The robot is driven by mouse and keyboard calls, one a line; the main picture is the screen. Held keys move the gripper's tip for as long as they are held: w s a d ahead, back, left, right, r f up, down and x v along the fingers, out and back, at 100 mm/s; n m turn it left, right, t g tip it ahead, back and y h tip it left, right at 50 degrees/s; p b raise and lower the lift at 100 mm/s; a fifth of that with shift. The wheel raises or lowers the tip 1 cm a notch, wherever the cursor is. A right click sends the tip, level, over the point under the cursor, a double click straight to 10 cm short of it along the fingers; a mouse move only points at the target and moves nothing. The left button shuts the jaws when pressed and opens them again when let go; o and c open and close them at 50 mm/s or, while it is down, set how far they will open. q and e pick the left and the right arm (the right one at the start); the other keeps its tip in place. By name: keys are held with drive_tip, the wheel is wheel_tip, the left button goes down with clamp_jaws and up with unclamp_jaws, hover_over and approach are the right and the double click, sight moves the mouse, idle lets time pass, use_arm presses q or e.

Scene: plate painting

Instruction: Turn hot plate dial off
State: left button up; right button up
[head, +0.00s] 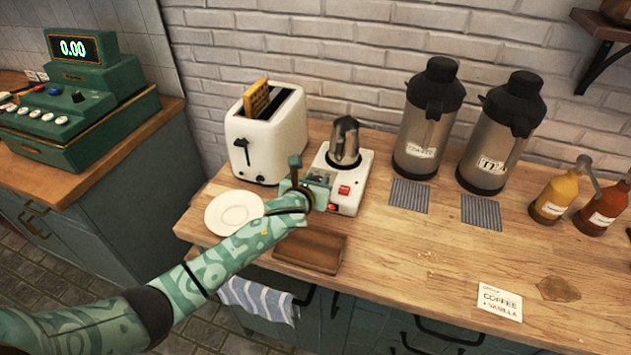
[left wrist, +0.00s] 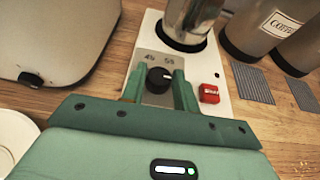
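The hot plate (head: 349,208) is a white box on the wooden counter with a metal pot (head: 344,143) on its burner. In the left wrist view its black dial (left wrist: 158,80) sits on a grey panel with number marks, its white pointer line aimed to the right. A red switch (left wrist: 209,93) is right of the dial. My left gripper (head: 308,178) is over the front of the hot plate and hides the dial in the head view. In the left wrist view its green fingers (left wrist: 158,92) are apart, one on each side of the dial; contact cannot be told. My right gripper is not in view.
A white toaster (head: 275,140) with bread stands close left of the hot plate. A white saucer (head: 234,211) and a brown wooden tray (head: 312,252) are near the front edge. Two flasks (head: 428,120) stand at the right. The counter's right front is mostly clear.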

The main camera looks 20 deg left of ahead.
use_arm(q)
drive_tip(key=c, duration=0.4)
